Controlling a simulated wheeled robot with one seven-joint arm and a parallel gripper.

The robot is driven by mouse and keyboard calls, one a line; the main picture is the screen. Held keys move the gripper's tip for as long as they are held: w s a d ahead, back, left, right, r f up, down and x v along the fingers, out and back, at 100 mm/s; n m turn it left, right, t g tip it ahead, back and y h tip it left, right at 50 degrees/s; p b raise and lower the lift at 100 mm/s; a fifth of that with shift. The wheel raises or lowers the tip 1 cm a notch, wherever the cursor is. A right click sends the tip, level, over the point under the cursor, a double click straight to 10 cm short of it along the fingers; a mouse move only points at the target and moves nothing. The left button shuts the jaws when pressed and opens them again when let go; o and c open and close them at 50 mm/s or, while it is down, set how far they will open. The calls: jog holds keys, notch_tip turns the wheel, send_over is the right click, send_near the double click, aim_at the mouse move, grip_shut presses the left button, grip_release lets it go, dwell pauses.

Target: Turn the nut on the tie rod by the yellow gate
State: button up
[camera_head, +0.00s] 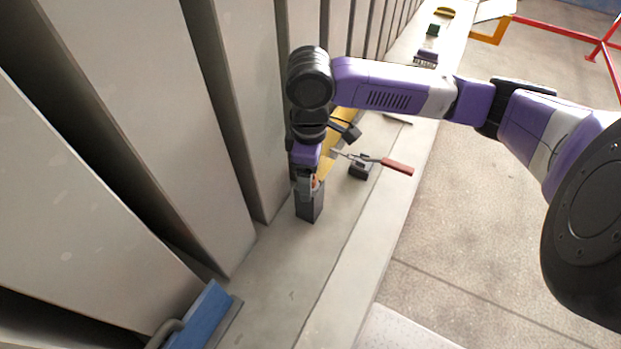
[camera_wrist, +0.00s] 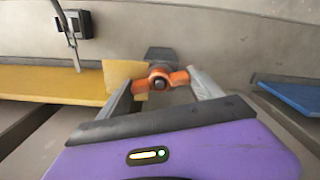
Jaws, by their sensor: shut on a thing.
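An orange winged nut (camera_wrist: 178,78) with a dark centre sits on the end of the tie rod (camera_wrist: 159,84) in the wrist view. My gripper (camera_wrist: 161,80) has one grey finger on each side of the nut, against its wings, and is shut on it. The yellow gate (camera_wrist: 50,83) lies just left of the nut. The yellow gate (camera_head: 343,122) is partly hidden behind my wrist there.
A red-handled tool (camera_head: 397,166) and a small black box (camera_head: 359,170) lie on the concrete ledge right of my gripper. Tall grey panels (camera_head: 258,100) stand close on the left. A blue gate (camera_head: 200,316) is at the lower left.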

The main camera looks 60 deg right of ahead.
jog(key=n, duration=0.3)
jog(key=shift+n+b, duration=0.3)
jog(key=shift+b, duration=0.1)
jog(key=shift+n+b, duration=0.45)
jog(key=shift+n, duration=1.25)
jog(key=shift+f+n+b, duration=0.15)
jog(key=shift+n+b, duration=0.25)
jog(key=shift+n, duration=1.3)
jog(key=shift+n+b, duration=0.65)
jog(key=shift+n, duration=1.05)
